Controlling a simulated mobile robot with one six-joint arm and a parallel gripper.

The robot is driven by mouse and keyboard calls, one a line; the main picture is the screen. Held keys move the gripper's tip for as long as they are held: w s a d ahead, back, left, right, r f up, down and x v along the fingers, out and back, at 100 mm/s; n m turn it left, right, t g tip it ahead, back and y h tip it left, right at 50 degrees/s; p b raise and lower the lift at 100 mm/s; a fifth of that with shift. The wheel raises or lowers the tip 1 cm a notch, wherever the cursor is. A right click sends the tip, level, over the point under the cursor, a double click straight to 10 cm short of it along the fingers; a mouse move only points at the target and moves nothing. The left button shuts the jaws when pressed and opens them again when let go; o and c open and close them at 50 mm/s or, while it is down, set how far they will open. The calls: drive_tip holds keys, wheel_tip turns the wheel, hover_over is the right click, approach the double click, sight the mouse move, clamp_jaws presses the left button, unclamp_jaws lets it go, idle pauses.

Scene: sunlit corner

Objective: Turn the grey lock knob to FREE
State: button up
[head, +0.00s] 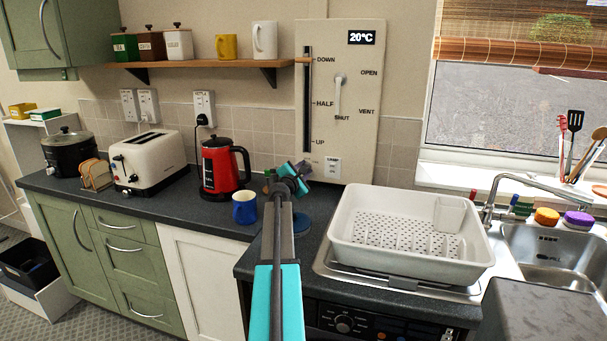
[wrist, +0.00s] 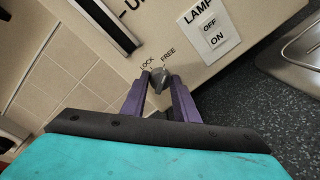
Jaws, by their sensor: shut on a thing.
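The grey lock knob (wrist: 159,78) sits low on the cream panel (head: 370,150), between purple fingertips in the wrist view. The LOCK label is just up and left of it and the FREE label just up and right. My gripper (wrist: 160,84) is shut on the knob. Which label the knob points to, I cannot tell clearly. In the head view my gripper (head: 300,174) reaches the panel's lower left corner and hides the knob.
The panel also bears a slider (head: 307,62), a white lever (head: 338,95) and a lamp switch (head: 333,167). A blue mug (head: 245,208) and a red kettle (head: 215,168) stand left of my arm. A white dish rack (head: 410,262) stands to the right.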

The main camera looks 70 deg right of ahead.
drive_tip(key=shift+r, duration=0.1)
drive_tip(key=o, duration=1.1)
drive_tip(key=shift+c, duration=0.2)
drive_tip(key=shift+a, duration=0.1)
drive_tip(key=a+b, duration=0.1)
drive_tip(key=a, duration=1.2)
drive_tip(key=shift+s+a+r+b, duration=0.2)
drive_tip(key=shift+a+r+b, duration=0.05)
drive_tip(key=shift+r+b, duration=0.1)
